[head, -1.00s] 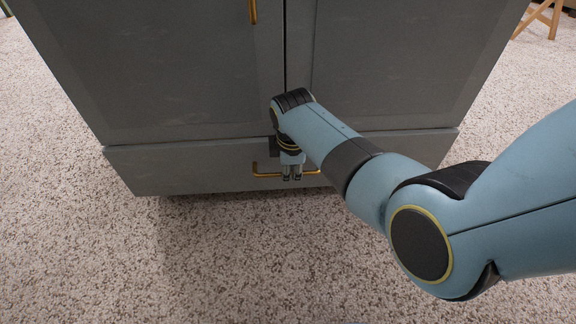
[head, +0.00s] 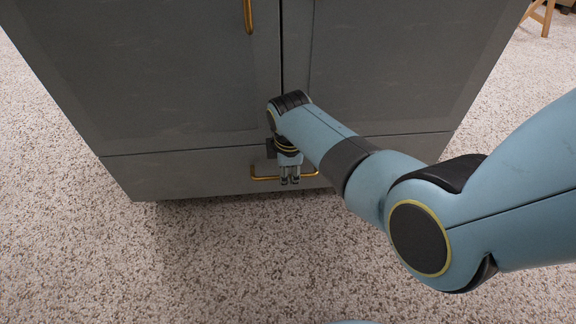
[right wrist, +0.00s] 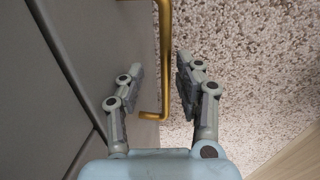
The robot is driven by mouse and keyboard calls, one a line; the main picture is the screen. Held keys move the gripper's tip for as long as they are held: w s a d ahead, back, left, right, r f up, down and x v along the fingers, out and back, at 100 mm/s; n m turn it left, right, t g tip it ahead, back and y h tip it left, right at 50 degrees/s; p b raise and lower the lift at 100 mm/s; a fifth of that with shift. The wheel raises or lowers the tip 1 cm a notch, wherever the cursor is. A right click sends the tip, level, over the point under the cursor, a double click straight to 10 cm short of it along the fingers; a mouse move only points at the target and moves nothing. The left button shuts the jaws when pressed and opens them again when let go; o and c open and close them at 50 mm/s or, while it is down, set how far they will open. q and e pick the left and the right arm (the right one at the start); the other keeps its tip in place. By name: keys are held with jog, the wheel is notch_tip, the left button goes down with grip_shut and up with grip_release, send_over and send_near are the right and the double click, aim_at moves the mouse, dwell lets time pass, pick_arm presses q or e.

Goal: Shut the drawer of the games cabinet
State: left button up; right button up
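The grey games cabinet (head: 160,80) stands ahead of me in the head view. Its wide bottom drawer (head: 190,175) looks flush, or nearly flush, with the doors above, with only a thin seam showing. The drawer has a brass bar handle (head: 262,178), seen close up in the right wrist view (right wrist: 165,60). My right gripper (head: 290,181) points down at the handle. In the right wrist view its fingers (right wrist: 160,68) are apart, with the handle bar passing between them and not clamped. My left gripper is out of view.
Speckled carpet (head: 240,260) lies clear in front of the cabinet. A second brass handle (head: 248,15) is on the left door above. A wooden leg (head: 546,18) stands at the far top right.

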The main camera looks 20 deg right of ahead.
notch_tip(320, 180, up, 7)
jog(key=s, duration=0.1)
jog(key=shift+s+a, duration=0.15)
jog(key=shift+r, duration=0.1)
dwell(0.4)
